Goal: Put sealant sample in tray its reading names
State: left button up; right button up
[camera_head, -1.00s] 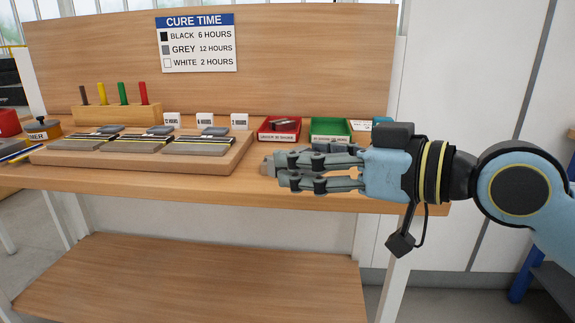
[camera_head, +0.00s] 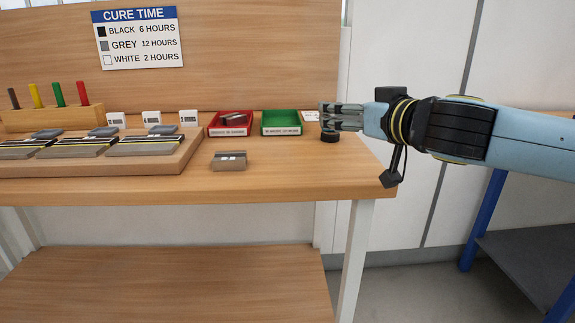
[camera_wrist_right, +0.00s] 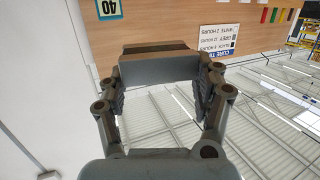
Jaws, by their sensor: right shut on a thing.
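A small grey block with pale marks on its front, which looks like the sealant sample (camera_head: 229,162), lies alone near the table's front edge. A red tray (camera_head: 214,132) at the back holds a grey piece. A green tray (camera_head: 265,131) beside it looks empty. Their labels are too small to read surely. My right gripper (camera_head: 338,117) is right of the trays, shut on a dark round-based tool (camera_head: 330,138) at the table's right end, mostly hidden by the fingers. In the right wrist view a grey body (camera_wrist_right: 158,68) sits between the fingers. My left gripper is out of view.
A wooden board (camera_head: 160,168) at left carries several dark-striped grey pieces. Small cards (camera_head: 189,117) and a rack of coloured sticks (camera_head: 50,117) stand behind. A cure-time sign (camera_head: 138,38) hangs above. A blue-edged card (camera_wrist_right: 109,9) seems to read 40. The table's front right is clear.

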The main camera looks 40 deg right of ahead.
dwell(0.4)
jog(key=shift+w+f+b, duration=0.1)
jog(key=shift+w+b, duration=0.1)
jog(key=shift+b, duration=0.1)
jog(key=w+a+f+b, duration=0.2)
jog(key=w+f+b, duration=0.1)
jog(key=w+b, duration=0.1)
jog(key=b, duration=0.1)
send_over(290, 167)
jog(key=f, duration=0.4)
jog(key=shift+w, duration=0.2)
notch_tip(290, 167, down, 2)
jog(key=shift+f, duration=0.2)
jog(key=shift+s+f, duration=0.1)
jog(key=shift+f, duration=0.3)
jog(key=shift+f, duration=0.1)
jog(key=o, duration=1.3)
